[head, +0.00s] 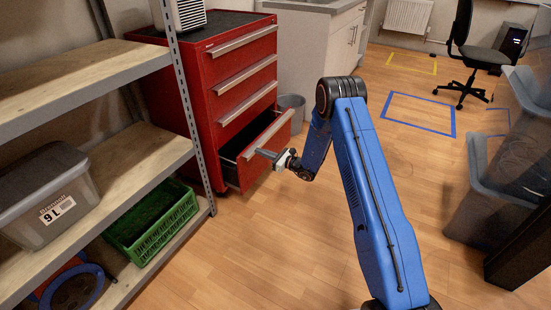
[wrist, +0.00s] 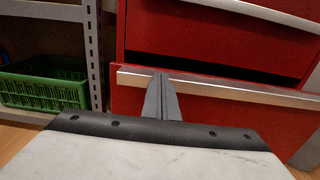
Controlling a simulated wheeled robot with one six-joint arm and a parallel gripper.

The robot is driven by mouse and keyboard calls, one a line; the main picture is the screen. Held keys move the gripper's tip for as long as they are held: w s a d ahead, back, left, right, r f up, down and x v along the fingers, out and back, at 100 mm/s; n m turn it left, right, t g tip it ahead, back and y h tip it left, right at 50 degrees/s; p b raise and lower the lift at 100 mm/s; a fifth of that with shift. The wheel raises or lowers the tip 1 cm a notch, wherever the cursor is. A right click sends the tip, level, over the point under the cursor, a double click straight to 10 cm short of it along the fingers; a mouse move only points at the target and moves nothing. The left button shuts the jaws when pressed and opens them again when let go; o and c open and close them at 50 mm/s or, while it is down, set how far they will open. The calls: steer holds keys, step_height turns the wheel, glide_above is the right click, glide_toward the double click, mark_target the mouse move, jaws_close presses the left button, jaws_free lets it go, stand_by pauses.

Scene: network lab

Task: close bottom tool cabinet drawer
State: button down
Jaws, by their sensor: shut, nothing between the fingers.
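The red tool cabinet (head: 215,75) stands behind the shelf post in the head view. Its bottom drawer (head: 262,155) is pulled out part way, and the drawers above it are shut. The bottom drawer's front and its silver handle strip (wrist: 225,88) fill the right of the wrist view. My gripper (head: 262,153) is shut and empty, with its fingertips at the outer face of the bottom drawer. In the wrist view the closed fingers (wrist: 161,80) overlap the handle strip. I cannot tell whether they touch it.
A metal shelf (head: 140,150) stands left of the cabinet, with a green crate (head: 150,222) and a grey bin (head: 45,200). A small grey waste bin (head: 292,108) stands just behind the drawer. The floor in front of the drawer is free.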

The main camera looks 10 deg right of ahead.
steer(key=x, duration=1.2)
steer(key=shift+a, duration=0.2)
steer(key=shift+w+r, duration=0.15)
steer(key=shift+r, duration=0.05)
